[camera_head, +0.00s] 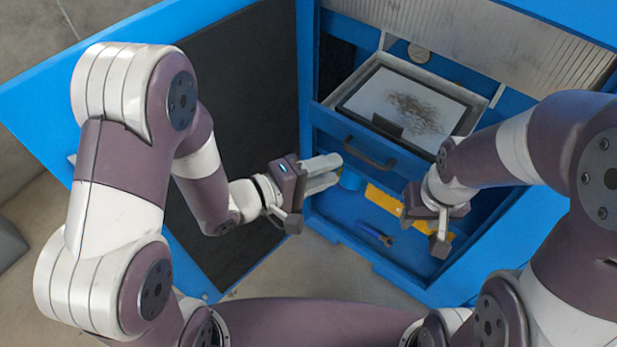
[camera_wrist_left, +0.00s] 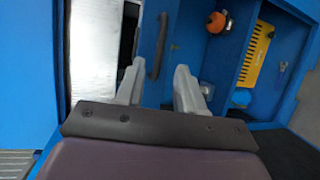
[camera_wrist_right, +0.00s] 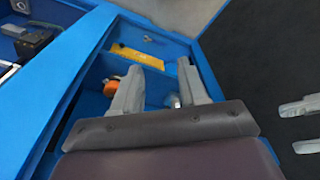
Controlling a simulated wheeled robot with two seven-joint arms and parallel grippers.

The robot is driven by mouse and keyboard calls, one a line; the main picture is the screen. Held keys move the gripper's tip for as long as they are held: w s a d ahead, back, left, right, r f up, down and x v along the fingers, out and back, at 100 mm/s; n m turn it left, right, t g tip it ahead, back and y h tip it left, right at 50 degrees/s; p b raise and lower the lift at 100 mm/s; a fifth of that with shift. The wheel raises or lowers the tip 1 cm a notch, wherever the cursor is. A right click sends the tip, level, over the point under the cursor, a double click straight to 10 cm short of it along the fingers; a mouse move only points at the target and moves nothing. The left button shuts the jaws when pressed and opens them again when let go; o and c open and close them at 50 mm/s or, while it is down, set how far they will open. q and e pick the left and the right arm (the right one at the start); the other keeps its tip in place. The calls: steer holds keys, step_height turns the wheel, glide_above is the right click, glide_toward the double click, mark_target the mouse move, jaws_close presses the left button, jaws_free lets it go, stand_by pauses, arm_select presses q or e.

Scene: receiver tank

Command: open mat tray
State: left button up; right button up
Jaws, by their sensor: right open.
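The mat tray (camera_head: 332,108) has a blue front with a dark bar handle (camera_head: 368,153). A dark-framed pale mat with a brown smudge (camera_head: 405,105) lies in it. The tray's inside shows from above; how far it is pulled out is hard to tell. My left gripper (camera_head: 336,173) is open, left of the handle and apart from it. In the left wrist view the handle (camera_wrist_left: 159,45) shows ahead, between the lines of the fingers (camera_wrist_left: 157,85). My right gripper (camera_head: 425,232) is open and empty, low in front of the cabinet; its fingers show in its wrist view (camera_wrist_right: 158,88).
The blue cabinet door (camera_head: 255,95) stands wide open at the left. Below the tray, an open compartment holds a yellow toothed piece (camera_head: 384,199) and a small tool (camera_head: 374,233). An orange round thing (camera_wrist_left: 216,22) shows there too. Floor in front is clear.

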arm_select(q)
steer(key=v, duration=0.4)
steer(key=shift+s+a, duration=0.25)
steer(key=shift+a, duration=0.05)
steer(key=a+f+m+g+y, duration=0.3)
steer(key=a+f+m+y, duration=0.4)
steer(key=a+f+y, duration=0.5)
steer(key=s+a+r+g+y+b, duration=0.1)
steer(key=s+a+r+g, duration=0.2)
steer(key=r, duration=0.3)
steer(key=shift+s+m+g, duration=0.4)
steer(key=shift+s+g, duration=0.2)
